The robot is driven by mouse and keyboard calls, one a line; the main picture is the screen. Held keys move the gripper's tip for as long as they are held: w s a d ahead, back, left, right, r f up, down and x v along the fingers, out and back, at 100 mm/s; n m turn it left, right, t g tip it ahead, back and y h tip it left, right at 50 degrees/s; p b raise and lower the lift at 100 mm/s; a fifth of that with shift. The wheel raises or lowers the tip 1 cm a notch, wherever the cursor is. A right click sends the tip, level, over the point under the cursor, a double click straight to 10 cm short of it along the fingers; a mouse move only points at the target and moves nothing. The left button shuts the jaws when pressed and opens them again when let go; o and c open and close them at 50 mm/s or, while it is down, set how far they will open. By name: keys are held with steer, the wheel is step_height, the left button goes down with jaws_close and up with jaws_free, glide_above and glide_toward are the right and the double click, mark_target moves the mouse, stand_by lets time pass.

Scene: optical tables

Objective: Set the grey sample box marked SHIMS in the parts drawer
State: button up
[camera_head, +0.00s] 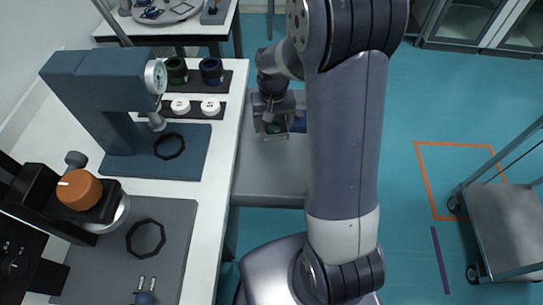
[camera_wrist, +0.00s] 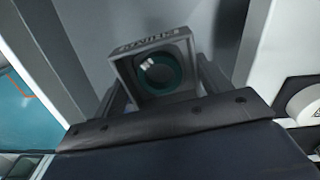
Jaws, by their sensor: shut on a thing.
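The grey sample box marked SHIMS (camera_wrist: 155,72) is between the two fingers of my gripper (camera_wrist: 160,92) in the wrist view. Its lettered edge faces up in that picture, and a round dark green part shows within its frame. In the head view my gripper (camera_head: 271,118) and the box are small and partly hidden by my arm. They are over a grey, open drawer-like tray (camera_head: 268,182) beside the white bench, which I take for the parts drawer. I cannot tell whether the box touches its floor.
A blue item (camera_head: 299,121) shows beside my gripper, partly behind my arm. The white bench (camera_head: 228,150) on the left carries a dark blue gauge stand (camera_head: 105,85), white round pieces (camera_head: 210,106) and an orange-knobbed device (camera_head: 79,190). A grey cart (camera_head: 510,220) stands at right on open floor.

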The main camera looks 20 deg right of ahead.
mark_target(273, 140)
steer(key=shift+s+a+f+m+b, duration=0.15)
steer(key=shift+f+b, duration=0.3)
steer(key=shift+b, duration=0.65)
steer(key=shift+s+f+m+b, duration=0.25)
steer(key=shift+f+b, duration=0.2)
steer(key=shift+b, duration=0.7)
steer(key=shift+s+a+f+m+b, duration=0.15)
steer(key=shift+f+b, duration=0.3)
steer(key=shift+b, duration=0.65)
steer(key=b, duration=0.2)
steer(key=s+m+b, duration=0.1)
steer(key=b, duration=0.2)
steer(key=shift+s+a+f, duration=0.1)
steer(key=shift+s+f, duration=0.2)
steer(key=shift+f, duration=0.1)
steer(key=shift+s+f, duration=0.1)
steer(key=shift+f, duration=0.05)
step_height(273, 140, down, 10)
steer(key=shift+r+b, duration=0.25)
steer(key=shift+b, duration=0.9)
steer(key=shift+f, duration=0.2)
steer(key=o, duration=1.1)
